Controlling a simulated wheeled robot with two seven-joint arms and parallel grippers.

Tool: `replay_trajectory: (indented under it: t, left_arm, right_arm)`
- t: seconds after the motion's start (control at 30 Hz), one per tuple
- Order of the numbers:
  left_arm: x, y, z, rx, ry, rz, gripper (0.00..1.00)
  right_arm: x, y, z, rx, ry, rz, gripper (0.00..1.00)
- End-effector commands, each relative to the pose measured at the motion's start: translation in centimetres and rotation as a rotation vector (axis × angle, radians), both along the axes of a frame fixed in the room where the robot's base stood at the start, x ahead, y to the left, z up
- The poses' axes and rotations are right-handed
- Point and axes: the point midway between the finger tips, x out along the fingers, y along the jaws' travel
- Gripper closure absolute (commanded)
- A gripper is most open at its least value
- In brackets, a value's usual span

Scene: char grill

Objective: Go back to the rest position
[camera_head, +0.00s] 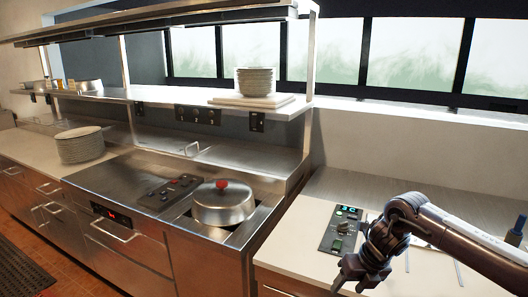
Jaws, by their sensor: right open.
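My right gripper (352,276) is at the lower right, held above the front edge of the white counter. Its arm comes in from the right edge. The gripper is open, and I see nothing between its fingers. My left gripper is not in view. A round metal lid with a red knob (222,202) sits over the cooking well of the steel cooking station, left of my right gripper and apart from it. A control panel with a green display (343,228) is set in the counter just behind my right gripper.
The steel station (130,180) has a bare flat top left of the lid. A stack of plates (80,145) stands on the left counter, another stack (255,81) on the raised shelf. A dark-handled tool (516,231) is at the right edge. The counter behind my right arm is mostly clear.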

Motion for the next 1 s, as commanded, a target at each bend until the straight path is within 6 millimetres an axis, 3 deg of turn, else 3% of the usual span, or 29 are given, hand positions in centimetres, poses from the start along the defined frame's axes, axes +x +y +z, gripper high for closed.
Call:
replay_trajectory:
  t: [0.17, 0.33, 0.43, 0.57, 0.7, 0.77, 0.9, 1.0]
  left_arm:
    - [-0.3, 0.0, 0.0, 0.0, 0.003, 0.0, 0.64]
    - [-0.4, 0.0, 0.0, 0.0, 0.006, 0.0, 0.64]
    - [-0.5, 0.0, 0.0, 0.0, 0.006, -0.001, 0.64]
    - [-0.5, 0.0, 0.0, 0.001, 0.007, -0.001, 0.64]
    - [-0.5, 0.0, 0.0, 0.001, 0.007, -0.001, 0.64]
    - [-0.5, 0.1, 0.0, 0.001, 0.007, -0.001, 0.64]
    - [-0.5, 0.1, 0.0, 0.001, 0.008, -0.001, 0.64]
    - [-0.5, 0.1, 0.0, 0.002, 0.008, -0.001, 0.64]
  right_arm:
    - [1.0, 4.7, -4.7, 0.171, 0.032, -0.158, 0.44]
    - [1.5, 9.8, -11.3, 0.418, 0.116, -0.462, 0.44]
    - [1.1, 11.6, -16.1, 0.556, 0.194, -0.699, 0.44]
    - [-1.1, 12.0, -23.3, 0.699, 0.31, -1.053, 0.44]
    - [-6.1, 10.3, -32.2, 0.785, 0.431, -1.481, 0.44]
    - [-8.9, 9.1, -35.6, 0.796, 0.467, -1.651, 0.44]
    - [-16.5, 6.4, -42.6, 0.78, 0.522, -2.01, 0.44]
    - [-22.8, 4.5, -46.7, 0.738, 0.536, -2.241, 0.44]
